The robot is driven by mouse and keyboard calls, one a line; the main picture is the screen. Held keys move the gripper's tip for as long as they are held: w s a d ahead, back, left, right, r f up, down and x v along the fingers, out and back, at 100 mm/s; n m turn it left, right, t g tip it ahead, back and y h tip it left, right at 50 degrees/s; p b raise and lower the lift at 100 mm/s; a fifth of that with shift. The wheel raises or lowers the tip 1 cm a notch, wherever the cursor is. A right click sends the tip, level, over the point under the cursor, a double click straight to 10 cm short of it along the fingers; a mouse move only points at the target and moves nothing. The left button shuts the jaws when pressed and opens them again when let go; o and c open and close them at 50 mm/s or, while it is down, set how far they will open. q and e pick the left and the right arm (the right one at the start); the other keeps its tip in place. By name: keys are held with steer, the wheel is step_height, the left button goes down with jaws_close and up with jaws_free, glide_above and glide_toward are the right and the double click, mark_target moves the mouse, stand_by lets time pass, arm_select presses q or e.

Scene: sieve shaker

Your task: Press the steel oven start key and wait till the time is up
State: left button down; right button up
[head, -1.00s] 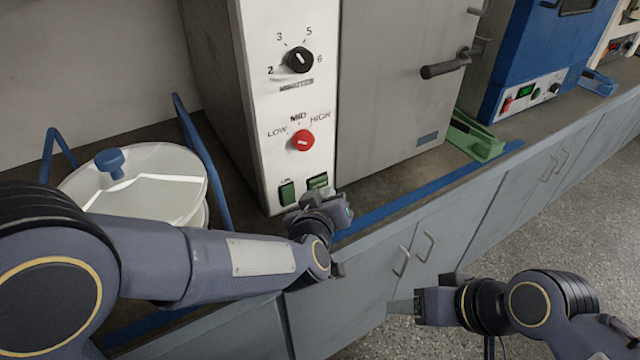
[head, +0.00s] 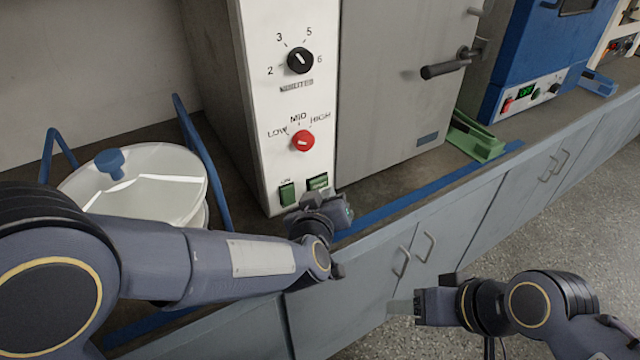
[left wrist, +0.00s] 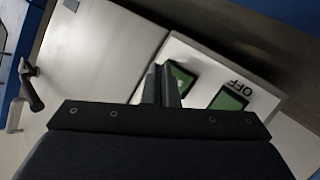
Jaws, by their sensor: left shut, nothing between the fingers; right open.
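The steel oven (head: 395,85) has a white front panel (head: 265,130) with two green keys low down. One key (head: 287,193) is on the left in the head view; in the left wrist view it (left wrist: 229,98) sits beside the word OFF. The other key (head: 317,181), nearer the oven door, is partly hidden by my left fingers in the left wrist view (left wrist: 184,80). My left gripper (head: 323,197) is shut and empty, its tips close at this key; I cannot tell whether they touch. My right gripper (head: 403,307) is open and empty, in front of the cabinets.
Above the keys are a red LOW-MID-HIGH knob (head: 303,141) and a black minutes knob (head: 300,60). A lidded white container (head: 140,185) stands left, beside blue rails. A green object (head: 476,140) and a blue oven (head: 530,60) stand right. Blue tape edges the bench.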

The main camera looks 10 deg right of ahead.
arm_select(q)
steer(key=shift+w, duration=0.1)
stand_by(0.7)
steer(key=shift+w+a, duration=0.15)
steer(key=shift+w, duration=0.15)
steer(key=shift+w+a, duration=0.15)
steer(key=shift+w, duration=0.35)
stand_by(0.8)
steer(key=shift+s, duration=0.1)
steer(key=shift+s+d, duration=0.3)
steer(key=shift+s, duration=0.45)
steer(key=shift+s, duration=0.1)
steer(key=shift+s+d+p, duration=0.2)
steer(key=shift+s+d, duration=0.1)
steer(key=shift+s, duration=0.45)
steer(key=shift+s+d+p, duration=0.25)
steer(key=shift+s, duration=0.5)
steer(key=shift+s+d+p, duration=0.2)
steer(key=shift+s+d, duration=0.1)
steer(key=shift+s, duration=0.45)
